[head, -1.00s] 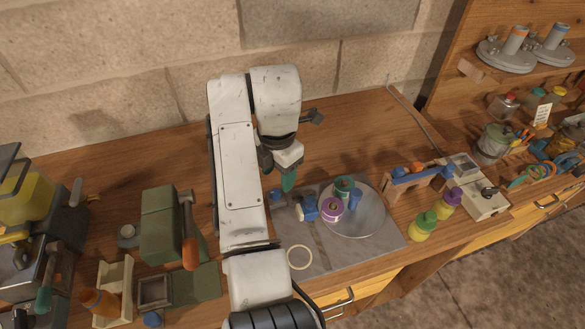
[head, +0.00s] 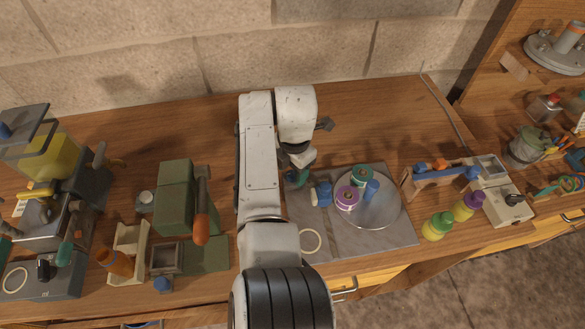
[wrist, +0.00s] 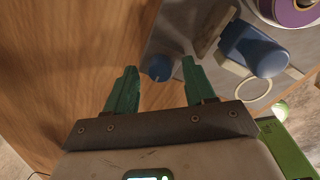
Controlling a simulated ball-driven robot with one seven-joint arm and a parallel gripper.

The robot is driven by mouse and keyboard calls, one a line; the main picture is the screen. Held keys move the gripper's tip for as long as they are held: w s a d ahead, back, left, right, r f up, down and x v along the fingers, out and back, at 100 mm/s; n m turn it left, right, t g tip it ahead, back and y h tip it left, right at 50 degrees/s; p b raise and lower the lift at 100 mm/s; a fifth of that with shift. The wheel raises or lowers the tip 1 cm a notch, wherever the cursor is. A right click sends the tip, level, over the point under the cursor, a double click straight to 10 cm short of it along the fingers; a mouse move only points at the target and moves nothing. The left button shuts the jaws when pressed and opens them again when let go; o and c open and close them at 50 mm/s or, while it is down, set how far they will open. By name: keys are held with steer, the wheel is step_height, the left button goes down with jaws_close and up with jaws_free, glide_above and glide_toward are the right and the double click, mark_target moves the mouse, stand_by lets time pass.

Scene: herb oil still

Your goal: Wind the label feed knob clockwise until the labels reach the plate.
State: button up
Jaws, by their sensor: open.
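My gripper (head: 302,177) is open and empty, its two green fingers above the left edge of a grey mat (head: 386,238). In the wrist view, a small round blue knob (wrist: 159,68) shows beyond and between the fingertips, with a gap to both. A larger blue cylinder (wrist: 256,50) lies to the right of it; it also shows in the head view (head: 323,193).
A cream ring (head: 318,246) lies on the mat in front of the gripper. A green press (head: 174,198) with an orange-handled lever stands left of my arm. Two small bottles (head: 437,227) stand right of the disc. The bench behind the gripper is mostly clear.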

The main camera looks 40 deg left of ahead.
steer(key=shift+f, duration=0.2)
jaws_close()
stand_by(0.5)
